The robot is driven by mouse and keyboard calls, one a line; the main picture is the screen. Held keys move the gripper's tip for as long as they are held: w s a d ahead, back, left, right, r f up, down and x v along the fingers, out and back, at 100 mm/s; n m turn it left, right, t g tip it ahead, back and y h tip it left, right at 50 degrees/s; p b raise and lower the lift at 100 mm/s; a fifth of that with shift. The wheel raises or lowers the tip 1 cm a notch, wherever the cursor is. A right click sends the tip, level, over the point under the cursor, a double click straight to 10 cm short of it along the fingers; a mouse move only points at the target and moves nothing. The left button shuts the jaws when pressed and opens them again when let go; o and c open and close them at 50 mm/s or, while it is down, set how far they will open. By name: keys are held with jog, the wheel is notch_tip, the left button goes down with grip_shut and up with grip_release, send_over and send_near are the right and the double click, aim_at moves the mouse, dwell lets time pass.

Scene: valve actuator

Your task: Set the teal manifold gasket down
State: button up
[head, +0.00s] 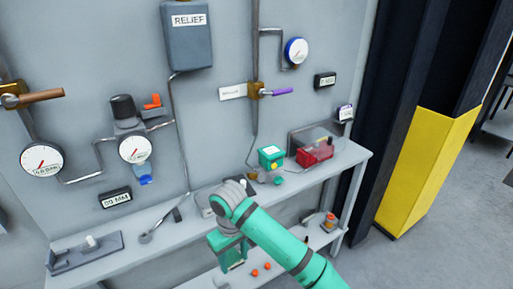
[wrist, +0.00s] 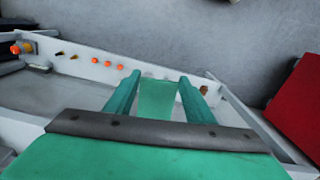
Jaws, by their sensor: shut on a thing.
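The teal manifold gasket (wrist: 157,98) shows in the wrist view as a flat teal piece between my two teal fingers. My gripper (wrist: 158,88) is shut on it. In the head view my gripper (head: 229,256) points down in front of the upper white shelf's front edge. The gasket cannot be told apart from the teal fingers there. The wrist view looks past the held gasket to a grey surface with a pale rim; I see no contact between the gasket and any surface.
The upper shelf (head: 155,224) holds a grey bracket (head: 85,254) at left, a teal-topped actuator (head: 271,158) and a red bin (head: 315,152) at right. Small orange caps (head: 260,269) lie on the lower shelf. A red panel (wrist: 300,105) shows at right in the wrist view.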

jog(key=w+d+f+m, duration=0.6)
jog(key=w+f+m, duration=0.1)
jog(key=w, duration=0.5)
jog(key=shift+w+d+f+m, duration=0.2)
jog(key=shift+f+m, duration=0.2)
jog(key=shift+f, duration=0.4)
jog(key=shift+s+f, duration=0.1)
jog(key=shift+f, duration=0.05)
